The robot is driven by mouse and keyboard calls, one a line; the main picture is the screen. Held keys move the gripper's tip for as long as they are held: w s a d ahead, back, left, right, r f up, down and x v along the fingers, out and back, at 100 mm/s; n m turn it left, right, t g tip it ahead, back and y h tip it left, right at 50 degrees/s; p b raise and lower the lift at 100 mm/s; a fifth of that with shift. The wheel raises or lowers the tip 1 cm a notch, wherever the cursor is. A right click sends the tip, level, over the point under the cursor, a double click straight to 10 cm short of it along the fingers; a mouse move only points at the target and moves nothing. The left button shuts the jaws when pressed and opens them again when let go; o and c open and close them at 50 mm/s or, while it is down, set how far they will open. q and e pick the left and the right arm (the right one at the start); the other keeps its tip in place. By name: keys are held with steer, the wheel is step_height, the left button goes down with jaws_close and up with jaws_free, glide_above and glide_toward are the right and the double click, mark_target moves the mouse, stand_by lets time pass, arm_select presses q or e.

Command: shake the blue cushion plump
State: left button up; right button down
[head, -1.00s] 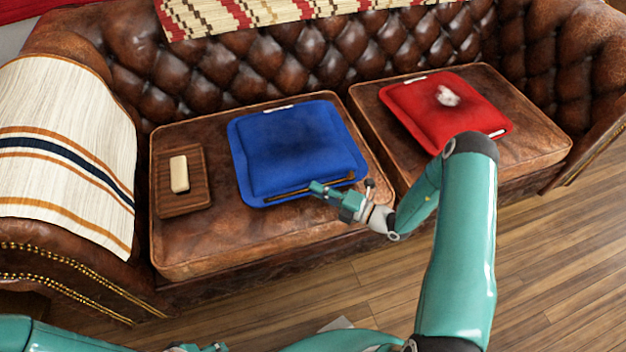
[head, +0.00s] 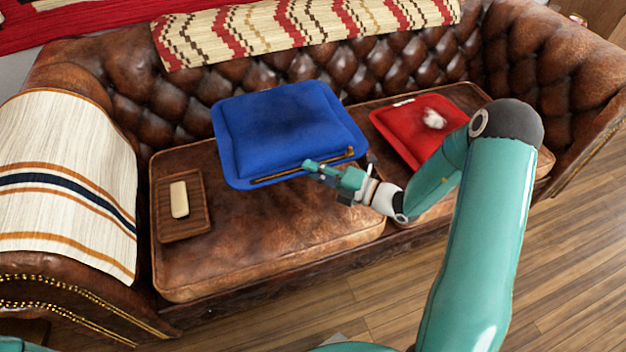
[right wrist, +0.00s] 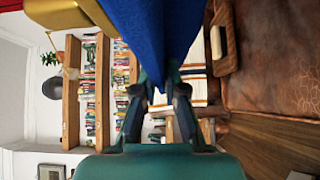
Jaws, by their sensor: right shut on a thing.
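The blue cushion (head: 285,125) is held up above the left seat of the brown leather sofa, roughly flat, with a dark smudge on its top. A brass-coloured strip runs along its near edge. My right gripper (head: 318,172) is shut on that near edge, towards its right end. In the right wrist view the blue cushion (right wrist: 165,35) fills the top middle, and its edge runs down between the fingers of my right gripper (right wrist: 156,95). My left gripper does not show in the head view now.
A wooden tray (head: 164,222) with a pale block (head: 179,199) lies on the left seat. A red cushion (head: 405,128) with a white tuft (head: 433,118) lies on the right seat, partly behind my right arm. A striped throw (head: 65,190) covers the left armrest. The front left seat is clear.

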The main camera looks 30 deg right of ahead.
steer(key=shift+r+p, duration=3.15)
steer(key=shift+r, duration=0.45)
step_height(320, 180, up, 7)
steer(key=p, duration=0.7)
step_height(320, 180, down, 7)
steer(key=b, duration=0.4)
step_height(320, 180, up, 7)
steer(key=p, duration=0.7)
step_height(320, 180, down, 7)
steer(key=b, duration=0.5)
steer(key=shift+f, duration=0.15)
step_height(320, 180, up, 8)
steer(key=f+p, duration=0.1)
steer(key=p, duration=0.6)
step_height(320, 180, down, 7)
steer(key=b, duration=0.5)
steer(key=shift+r, duration=0.15)
